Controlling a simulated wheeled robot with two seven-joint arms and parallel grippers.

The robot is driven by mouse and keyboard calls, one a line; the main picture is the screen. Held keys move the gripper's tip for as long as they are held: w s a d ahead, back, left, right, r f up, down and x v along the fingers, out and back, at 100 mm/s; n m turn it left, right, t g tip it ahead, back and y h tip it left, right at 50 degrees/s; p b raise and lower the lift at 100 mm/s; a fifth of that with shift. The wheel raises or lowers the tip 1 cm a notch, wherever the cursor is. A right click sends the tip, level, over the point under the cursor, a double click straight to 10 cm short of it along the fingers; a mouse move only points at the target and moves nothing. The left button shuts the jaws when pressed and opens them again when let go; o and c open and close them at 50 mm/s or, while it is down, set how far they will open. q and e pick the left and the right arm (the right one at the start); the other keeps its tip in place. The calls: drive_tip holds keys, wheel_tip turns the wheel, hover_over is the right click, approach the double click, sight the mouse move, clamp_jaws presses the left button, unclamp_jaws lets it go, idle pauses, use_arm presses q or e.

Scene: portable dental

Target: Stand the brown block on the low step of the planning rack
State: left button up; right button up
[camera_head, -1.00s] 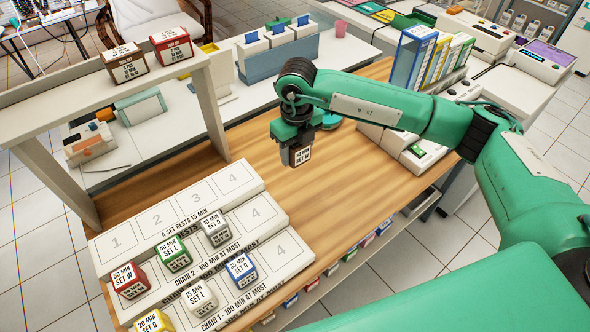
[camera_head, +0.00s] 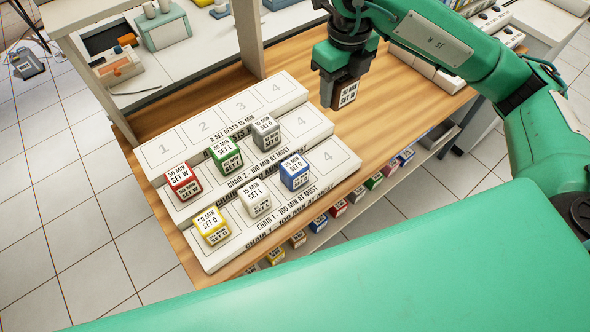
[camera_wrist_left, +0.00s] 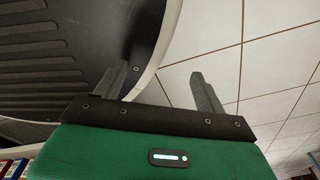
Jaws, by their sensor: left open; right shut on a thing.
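The brown block (camera_head: 348,94) is in my right gripper (camera_head: 342,75), which is shut on it. The block hangs to the right of the planning rack's high step, label facing me. It looks dark, and the gripper hides its upper part. The planning rack (camera_head: 207,259) has three steps. Its low, front step holds a yellow block (camera_head: 212,226), a white block (camera_head: 257,199) and a blue block (camera_head: 294,172); its place 4 (camera_head: 328,156) is bare. My left gripper (camera_wrist_left: 165,85) is open and empty in the left wrist view.
The middle step holds a red block (camera_head: 183,183), a green block (camera_head: 225,154) and a grey block (camera_head: 266,131); its place 4 is bare. The high step (camera_head: 204,127) is empty. Bare wooden table (camera_head: 400,110) lies right of the rack. A shelf post (camera_head: 250,40) stands behind.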

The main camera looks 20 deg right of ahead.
drive_tip(key=p, duration=0.2)
hover_over(328, 157)
wheel_tip(328, 157, down, 16)
drive_tip(key=shift+r, duration=0.1)
wheel_tip(328, 157, down, 4)
drive_tip(key=shift+r+p, duration=0.25)
drive_tip(key=shift+p, duration=0.1)
drive_tip(key=shift+f, duration=0.45)
drive_tip(key=o, duration=1)
use_arm(q)
drive_tip(key=s, duration=0.1)
drive_tip(key=s+r, duration=0.1)
drive_tip(key=shift+s+a, duration=0.15)
drive_tip(key=shift+s, duration=0.15)
